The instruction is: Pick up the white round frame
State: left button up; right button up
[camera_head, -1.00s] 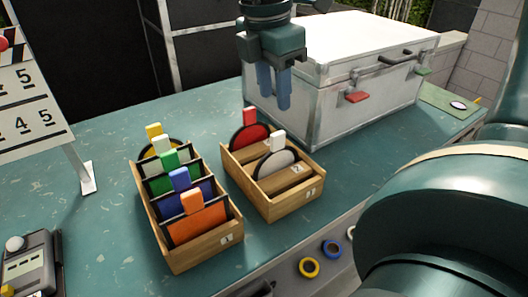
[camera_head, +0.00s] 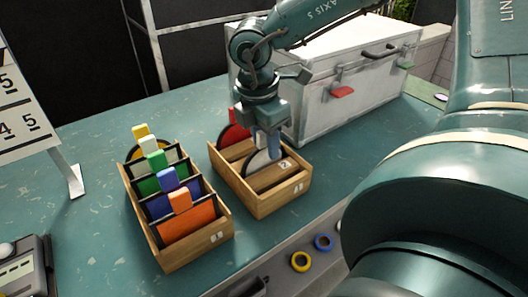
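The white round frame (camera_head: 257,164) stands upright in the right wooden box (camera_head: 287,200), behind a slat. Its white tab (camera_head: 261,141) sticks up at the top. I cannot tell whether the fingers are open or closed on the tab. A red round frame (camera_head: 231,135) stands behind it in the same box, partly hidden by the gripper. My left gripper is not in view.
The left wooden box (camera_head: 190,255) holds several colored frames with tabs. A silver case (camera_head: 350,105) stands behind my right gripper.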

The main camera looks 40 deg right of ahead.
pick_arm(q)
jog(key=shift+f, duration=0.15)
pick_arm(e)
jog(key=shift+c, duration=0.2)
grip_shut()
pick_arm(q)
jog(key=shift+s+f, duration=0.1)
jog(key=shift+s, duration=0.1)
